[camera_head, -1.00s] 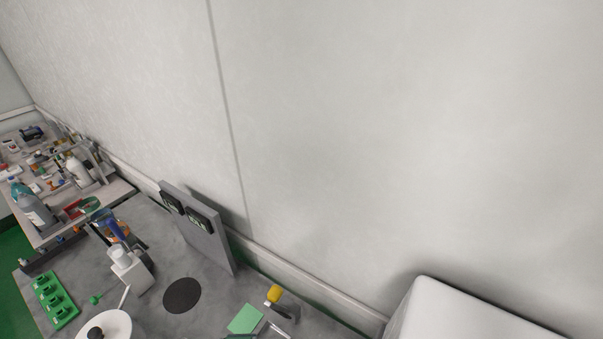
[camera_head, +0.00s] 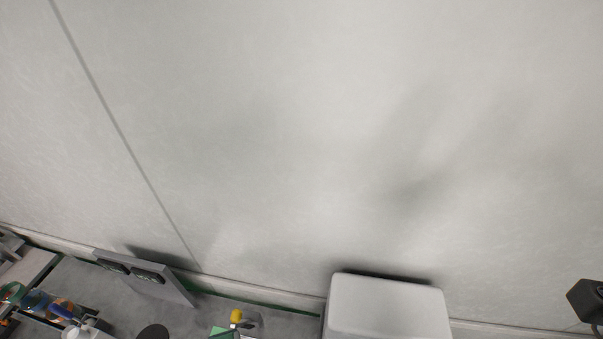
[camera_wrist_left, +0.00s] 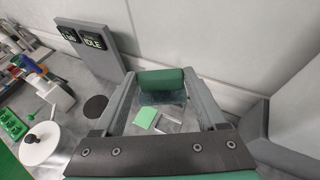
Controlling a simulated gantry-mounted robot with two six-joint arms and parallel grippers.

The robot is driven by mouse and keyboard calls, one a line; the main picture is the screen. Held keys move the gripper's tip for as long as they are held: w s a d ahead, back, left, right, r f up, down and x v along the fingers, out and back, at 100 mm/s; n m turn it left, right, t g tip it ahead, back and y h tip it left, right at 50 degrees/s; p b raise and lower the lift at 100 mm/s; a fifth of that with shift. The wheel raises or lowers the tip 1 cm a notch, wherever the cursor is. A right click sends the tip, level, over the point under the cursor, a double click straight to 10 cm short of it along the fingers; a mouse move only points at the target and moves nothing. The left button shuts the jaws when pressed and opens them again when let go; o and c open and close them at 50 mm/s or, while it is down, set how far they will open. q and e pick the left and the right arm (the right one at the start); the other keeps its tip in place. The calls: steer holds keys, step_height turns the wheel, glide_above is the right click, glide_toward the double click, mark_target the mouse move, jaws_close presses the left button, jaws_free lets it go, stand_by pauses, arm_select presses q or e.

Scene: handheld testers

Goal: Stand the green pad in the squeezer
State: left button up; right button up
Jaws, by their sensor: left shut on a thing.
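In the left wrist view my left gripper (camera_wrist_left: 161,84) is shut on a dark green rounded block (camera_wrist_left: 161,79) with a greyish, shiny lower part. The block is held above the table. Beyond and below it a flat light green square (camera_wrist_left: 145,117) lies on the table beside a clear or pale frame (camera_wrist_left: 168,125). I cannot tell for sure which green thing is the pad or which thing is the squeezer. The light green square shows in part in the head view (camera_head: 217,330), next to a yellow-topped item (camera_head: 236,315).
A grey panel with two displays (camera_wrist_left: 95,45), one reading IDLE, stands at the back. A black disc (camera_wrist_left: 95,107), a white round dish (camera_wrist_left: 38,145) and a green holder (camera_wrist_left: 12,126) are to the left. A white box (camera_head: 388,305) stands right of the table.

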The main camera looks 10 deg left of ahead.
arm_select(q)
step_height(320, 180, up, 13)
steer(key=p, duration=1.2)
steer(key=shift+f, duration=0.15)
arm_select(e)
step_height(320, 180, up, 15)
arm_select(q)
step_height(320, 180, up, 8)
steer(key=w+m+t+h, duration=0.1)
steer(key=m+h, duration=0.1)
steer(key=shift+w+r+h, duration=0.2)
steer(key=shift+w+h, duration=0.1)
